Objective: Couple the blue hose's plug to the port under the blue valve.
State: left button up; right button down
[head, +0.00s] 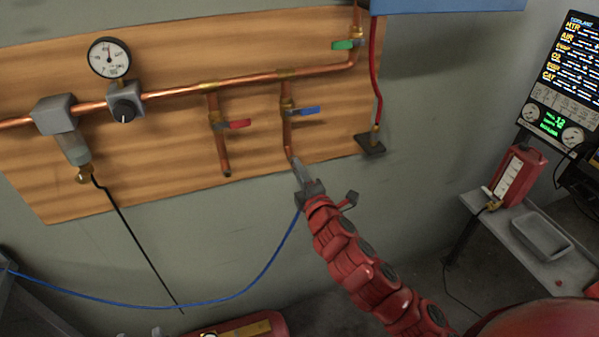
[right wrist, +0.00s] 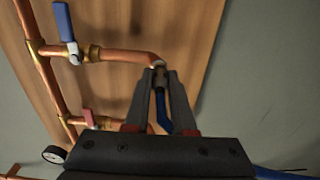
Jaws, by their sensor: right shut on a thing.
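The blue-handled valve (head: 302,111) is on the right-hand drop pipe of the wooden board; its handle also shows in the right wrist view (right wrist: 64,24). The port (head: 293,160) is the lower end of that copper pipe, seen in the right wrist view as the pipe end (right wrist: 157,63). My right gripper (head: 304,180) is shut on the plug (right wrist: 160,78) of the blue hose (head: 265,275), right at the pipe end. The plug is in line with the port and looks to touch it; whether it is seated I cannot tell. My left gripper is not in view.
A red-handled valve (head: 235,124) with its own drop pipe is to the left. A pressure gauge (head: 109,58), a regulator knob (head: 124,110) and a filter with a black hose (head: 120,215) are further left. A red hose (head: 376,70) hangs at right. A shelf with a grey tray (head: 540,235) stands far right.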

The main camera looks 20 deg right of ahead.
jog(key=shift+w, duration=0.1)
jog(key=c, duration=0.7)
grip_release()
